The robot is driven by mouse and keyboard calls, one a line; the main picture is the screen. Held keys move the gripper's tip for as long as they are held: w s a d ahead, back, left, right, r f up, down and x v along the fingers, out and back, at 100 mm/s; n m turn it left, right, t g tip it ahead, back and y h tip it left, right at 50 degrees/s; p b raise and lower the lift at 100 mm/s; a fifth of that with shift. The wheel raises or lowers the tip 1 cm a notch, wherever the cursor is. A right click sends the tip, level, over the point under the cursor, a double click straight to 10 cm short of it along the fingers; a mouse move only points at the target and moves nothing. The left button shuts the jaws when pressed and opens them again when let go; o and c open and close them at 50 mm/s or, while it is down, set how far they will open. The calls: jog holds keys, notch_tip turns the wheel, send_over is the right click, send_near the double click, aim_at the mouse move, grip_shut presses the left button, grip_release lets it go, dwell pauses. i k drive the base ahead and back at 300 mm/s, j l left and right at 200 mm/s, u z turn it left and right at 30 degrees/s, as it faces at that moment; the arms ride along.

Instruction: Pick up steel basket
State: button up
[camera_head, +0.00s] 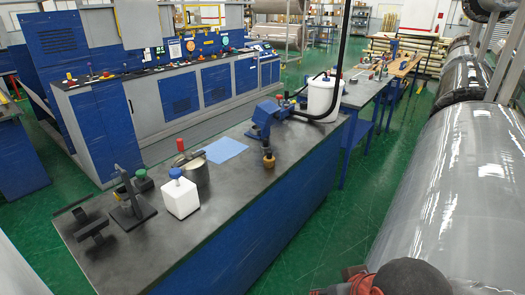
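A grey metal cylindrical container (199,179), the only steel vessel I can make out and likely the steel basket, stands upright on the dark worktop (255,205). A red-topped item (180,146) shows at its rim; whether it is part of the container or behind it I cannot tell. A white square bottle with a blue cap (180,198) stands just in front of it and hides a little of its left side. Dark and red parts at the bottom right edge seem to be my arm. No gripper fingers can be made out.
A black stand (131,210) and green-topped item (143,181) are left of the bottle. A blue sheet (225,149), blue vise (265,118) and white bucket (322,97) lie further back. Large wrapped rolls (462,190) fill the right. Green floor lies between.

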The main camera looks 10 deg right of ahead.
aim_at(265, 147)
jog(key=i+j, duration=0.15)
jog(key=i, duration=0.15)
jog(key=i+j+u, duration=0.1)
jog(key=i, duration=0.2)
jog(key=i+l+u, duration=0.35)
jog(key=i, duration=0.25)
jog(key=i+l+u, duration=0.35)
jog(key=i, duration=0.25)
jog(key=i+l+u, duration=0.15)
jog(key=l, duration=0.5)
jog(key=i+l+u, duration=0.2)
jog(key=l, duration=0.45)
jog(key=l+u, duration=0.15)
jog(key=l, duration=0.55)
jog(key=i+l+u, duration=0.2)
jog(key=l, duration=0.5)
jog(key=k, duration=0.1)
